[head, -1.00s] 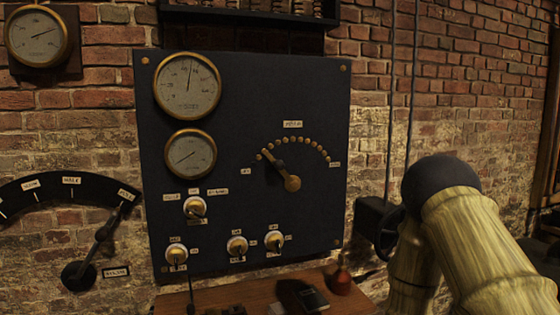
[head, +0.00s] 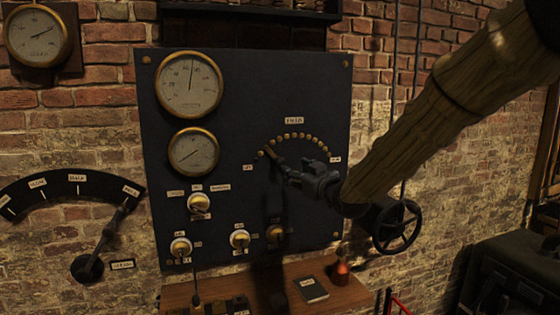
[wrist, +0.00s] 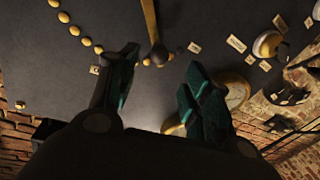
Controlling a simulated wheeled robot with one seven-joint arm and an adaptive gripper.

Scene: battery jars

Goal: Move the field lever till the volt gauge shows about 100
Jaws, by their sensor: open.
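The field lever (head: 268,152) is a brass arm on the dark panel, pointing up and left towards the left end of an arc of brass studs; my gripper hides its pivot. In the wrist view the lever (wrist: 150,20) comes down from the top edge to a dark end. My gripper (head: 283,167) is at the lever in the head view. Its open teal fingers (wrist: 162,58) stand either side of the lever's end; contact cannot be told. The large upper gauge (head: 189,85) has its needle nearly upright. The smaller gauge (head: 194,152) is below it. Their lettering is too small to read.
Several knobs (head: 199,203) sit low on the panel. A black handwheel (head: 397,226) is at right. Another lever (head: 108,232) is on the wall at left.

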